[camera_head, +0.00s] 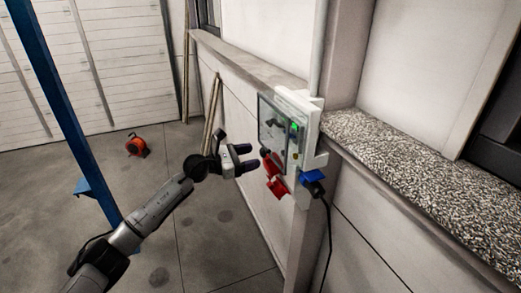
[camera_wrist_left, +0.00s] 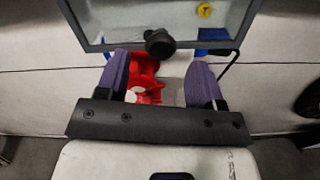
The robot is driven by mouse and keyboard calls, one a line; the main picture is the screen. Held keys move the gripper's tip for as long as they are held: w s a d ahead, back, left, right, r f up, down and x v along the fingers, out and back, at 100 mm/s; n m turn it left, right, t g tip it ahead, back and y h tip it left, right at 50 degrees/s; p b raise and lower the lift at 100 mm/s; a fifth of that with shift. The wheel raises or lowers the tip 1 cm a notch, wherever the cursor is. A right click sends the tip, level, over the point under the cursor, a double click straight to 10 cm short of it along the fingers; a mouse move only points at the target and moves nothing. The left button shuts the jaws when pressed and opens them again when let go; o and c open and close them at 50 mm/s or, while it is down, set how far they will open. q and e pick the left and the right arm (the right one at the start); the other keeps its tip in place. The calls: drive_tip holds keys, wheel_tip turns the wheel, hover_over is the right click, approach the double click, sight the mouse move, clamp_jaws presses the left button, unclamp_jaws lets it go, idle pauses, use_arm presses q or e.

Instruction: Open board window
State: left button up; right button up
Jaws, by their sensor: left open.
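The electrical board (camera_head: 311,125) is a white box on the wall, in the middle right of the head view. Its window (camera_head: 270,124) is a see-through panel with a grey frame on the front face; it looks closed. The wrist view shows the window's grey lower frame (camera_wrist_left: 105,41) and a black round knob (camera_wrist_left: 160,42) at its lower edge. My left gripper (camera_head: 250,157) is open and empty, pointing at the board's lower part. In the wrist view its purple fingers (camera_wrist_left: 158,78) lie just below the knob, apart from it. My right gripper is not in view.
Red sockets (camera_head: 274,178) stick out below the window, and also show between my fingers (camera_wrist_left: 148,82). A blue plug (camera_head: 313,177) with a black cable hangs at the board's lower right. A speckled ledge (camera_head: 400,165) runs right. An orange reel (camera_head: 137,146) stands on the floor.

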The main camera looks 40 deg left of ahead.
sight(261, 154)
use_arm(q)
drive_tip(key=shift+p+x, duration=0.4)
drive_tip(key=shift+x, duration=1.55)
clamp_jaws()
